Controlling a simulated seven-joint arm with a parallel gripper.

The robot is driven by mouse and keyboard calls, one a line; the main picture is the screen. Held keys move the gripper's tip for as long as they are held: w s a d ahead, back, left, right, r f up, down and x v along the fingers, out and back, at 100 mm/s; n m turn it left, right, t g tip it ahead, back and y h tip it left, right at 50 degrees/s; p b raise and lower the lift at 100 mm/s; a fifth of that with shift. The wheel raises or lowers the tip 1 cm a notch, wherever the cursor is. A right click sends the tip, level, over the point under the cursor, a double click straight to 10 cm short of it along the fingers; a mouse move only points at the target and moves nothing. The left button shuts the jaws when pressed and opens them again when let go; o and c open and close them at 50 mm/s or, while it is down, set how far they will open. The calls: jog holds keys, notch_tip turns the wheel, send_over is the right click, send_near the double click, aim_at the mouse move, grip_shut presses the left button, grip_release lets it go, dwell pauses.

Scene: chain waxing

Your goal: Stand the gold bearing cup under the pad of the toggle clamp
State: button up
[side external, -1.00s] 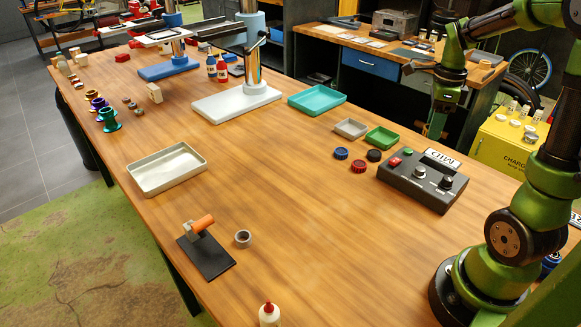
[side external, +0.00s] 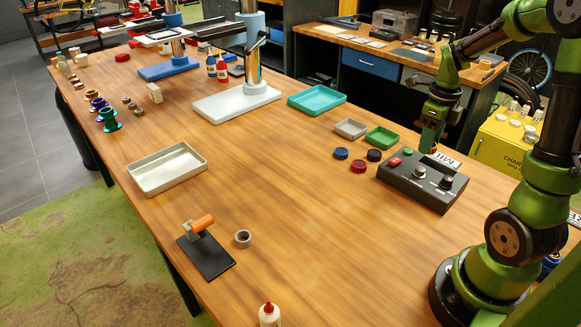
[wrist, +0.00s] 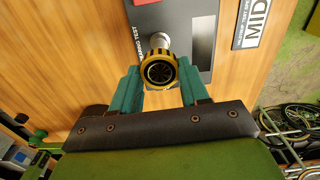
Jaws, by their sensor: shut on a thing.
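The gold bearing cup (wrist: 160,72) shows in the wrist view as a ribbed gold ring with a dark centre. My gripper (wrist: 160,84) is shut on it, with a teal finger on each side. In the side external view my gripper (side external: 431,150) points down above the back of the dark control box; the cup is too small there to make out. What looks like the toggle clamp (side external: 208,258), a black base plate with a grey bracket and an orange grip, stands at the table's near left. Its pad cannot be made out.
A small grey ring (side external: 243,238) stands just right of the clamp. A white bottle (side external: 269,315) stands in front. The middle table is clear.

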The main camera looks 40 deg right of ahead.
aim_at(421, 169)
jog(key=shift+f, duration=2.75)
jog(key=shift+f, duration=0.15)
jog(key=o, duration=1)
jog(key=shift+o, duration=0.2)
